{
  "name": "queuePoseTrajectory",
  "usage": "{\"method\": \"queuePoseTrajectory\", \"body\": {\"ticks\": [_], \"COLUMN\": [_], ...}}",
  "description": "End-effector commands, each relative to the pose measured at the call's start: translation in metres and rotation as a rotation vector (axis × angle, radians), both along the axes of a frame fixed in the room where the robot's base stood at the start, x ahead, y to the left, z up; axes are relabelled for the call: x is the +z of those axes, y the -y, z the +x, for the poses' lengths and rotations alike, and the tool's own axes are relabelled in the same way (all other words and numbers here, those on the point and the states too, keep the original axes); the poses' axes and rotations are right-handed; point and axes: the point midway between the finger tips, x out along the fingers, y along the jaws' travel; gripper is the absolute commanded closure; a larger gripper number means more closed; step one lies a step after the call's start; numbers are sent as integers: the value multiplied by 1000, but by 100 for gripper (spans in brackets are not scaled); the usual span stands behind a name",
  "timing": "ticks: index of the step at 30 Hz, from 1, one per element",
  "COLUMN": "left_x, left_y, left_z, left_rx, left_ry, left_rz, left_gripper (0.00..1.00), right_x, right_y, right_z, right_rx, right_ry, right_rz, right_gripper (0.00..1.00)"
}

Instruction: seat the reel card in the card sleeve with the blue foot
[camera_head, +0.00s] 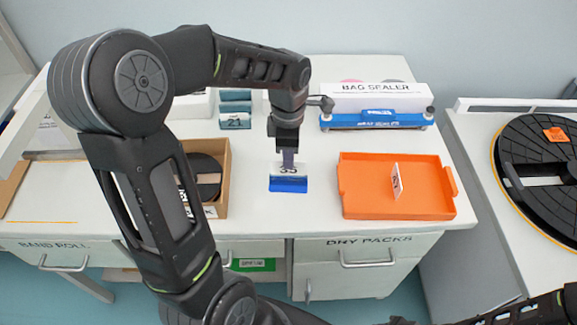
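My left gripper (288,157) points straight down over the middle of the white table. Just below its fingertips is a small white piece with dark print (290,168), above a bright blue foot (289,186) on the table. I cannot tell where card and sleeve divide, nor whether the fingers grip the printed piece. Another white card with dark print (397,181) stands tilted in the orange tray (358,206) to the right. My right arm crosses the lower right corner; its gripper end is dark and cut off by the bottom edge.
A cardboard box (222,190) with a black reel stands left of the blue foot, partly behind my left arm. A blue bag sealer (378,120) is at the back. A large black reel (540,165) lies at the far right. Table is clear between foot and tray.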

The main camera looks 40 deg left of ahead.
Motion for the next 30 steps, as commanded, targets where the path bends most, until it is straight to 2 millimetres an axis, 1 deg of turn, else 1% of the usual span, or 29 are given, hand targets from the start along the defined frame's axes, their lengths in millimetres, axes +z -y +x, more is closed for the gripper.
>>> {"method": "queuePoseTrajectory", "body": {"ticks": [9,11,15,18,26,29,30], "left_x": [-3,-9,-28,-37,-38,-42,-42], "left_y": [0,0,0,0,0,0,0], "left_z": [0,-1,-1,-1,0,0,0], "left_rx": [1,1,1,1,1,0,0], "left_ry": [0,-3,-4,-1,1,1,1], "left_rz": [0,-1,0,0,0,0,0], "left_gripper": [100,100,100,100,100,100,98], "right_x": [0,1,4,4,3,0,0], "right_y": [0,0,0,0,0,0,0], "right_z": [0,0,-1,-1,-1,0,0], "right_rx": [0,0,-1,0,0,-1,0], "right_ry": [0,-1,-1,-3,-3,-1,-1], "right_rz": [0,0,-1,-2,-2,-1,-1], "right_gripper": [64,64,64,64,64,64,64]}}
